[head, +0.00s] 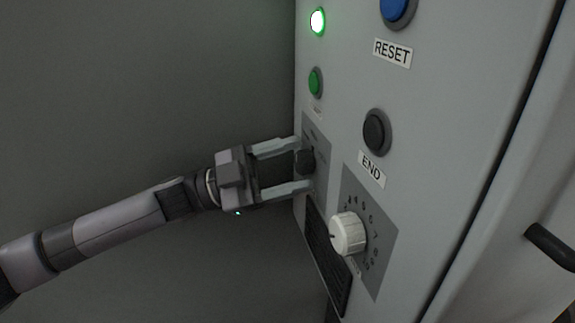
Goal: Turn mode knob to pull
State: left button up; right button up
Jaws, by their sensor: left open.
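A dark knob (305,161) sits on a grey plate (322,150) near the left edge of the control panel. The marks on that plate are too small to read, so I cannot tell the knob's setting. My left gripper (304,163) is open, with one finger above the knob and one below it. The fingertips are close to the panel face; I cannot tell whether they touch the plate or the knob. My right gripper is not in view.
A white numbered dial (348,233) is below right of the dark knob. A black END button (377,132), a blue RESET button (397,10), a green button (315,82) and a lit green lamp (317,21) share the panel. A black handle (551,246) juts out at right.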

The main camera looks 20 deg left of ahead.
pick_arm(q)
jog(key=shift+s+a+f, duration=0.1)
jog(key=shift+a+f, duration=0.15)
jog(key=shift+a, duration=0.2)
jog(key=b+v, duration=0.1)
jog(key=v, duration=0.5)
jog(key=shift+b, duration=0.4)
